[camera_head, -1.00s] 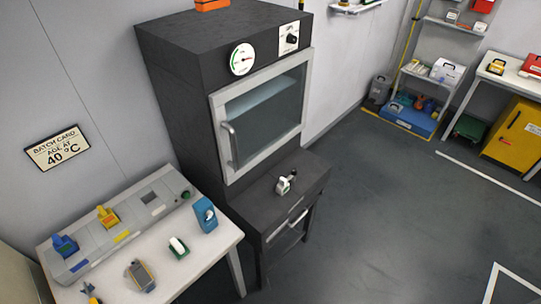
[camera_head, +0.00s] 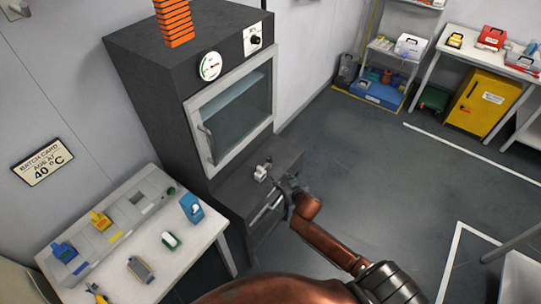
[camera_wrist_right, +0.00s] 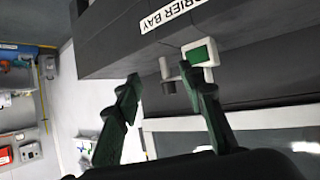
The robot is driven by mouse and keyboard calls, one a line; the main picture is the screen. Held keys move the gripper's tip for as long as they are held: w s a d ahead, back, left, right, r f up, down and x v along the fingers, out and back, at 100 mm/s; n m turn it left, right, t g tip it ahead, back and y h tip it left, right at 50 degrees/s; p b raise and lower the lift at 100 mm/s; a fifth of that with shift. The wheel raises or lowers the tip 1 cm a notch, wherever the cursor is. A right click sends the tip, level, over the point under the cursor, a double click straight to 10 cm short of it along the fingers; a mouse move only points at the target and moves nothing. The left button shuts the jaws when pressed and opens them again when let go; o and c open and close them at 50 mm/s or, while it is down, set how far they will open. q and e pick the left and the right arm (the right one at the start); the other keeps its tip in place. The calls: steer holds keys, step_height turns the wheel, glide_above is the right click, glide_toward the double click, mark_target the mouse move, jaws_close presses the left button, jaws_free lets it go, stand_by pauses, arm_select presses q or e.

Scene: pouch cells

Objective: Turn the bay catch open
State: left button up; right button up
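The bay catch (camera_head: 262,172), a small pale piece, sits on the dark ledge below the oven window of the tall cabinet (camera_head: 150,95). In the right wrist view, a white bracket with a green face (camera_wrist_right: 200,52) is beside the DRIER BAY label (camera_wrist_right: 170,14), with a grey stub below it. My right gripper (camera_head: 287,188) is just right of and in front of the catch. In the wrist view its dark fingers (camera_wrist_right: 160,76) are spread apart, with the catch beyond the right fingertip and nothing held. My left gripper is not in view.
The oven door has a vertical handle (camera_head: 206,142). A white table (camera_head: 190,240) with coloured devices stands left of the cabinet. An orange stack (camera_head: 173,20) is on top. A yellow cabinet (camera_head: 482,105) is at the far right.

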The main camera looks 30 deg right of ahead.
steer(key=t, duration=0.2)
glide_toward(270, 158)
steer(key=x, duration=0.2)
steer(key=shift+w+d+f, duration=0.1)
steer(key=shift+w+d, duration=0.15)
steer(key=shift+w, duration=0.05)
steer(key=shift+w+y, duration=0.3)
steer(key=shift+w, duration=0.1)
steer(key=b+x, duration=0.1)
steer(key=x, duration=0.6)
steer(key=shift+s+f, duration=0.1)
steer(key=shift+f, duration=0.05)
jaws_close()
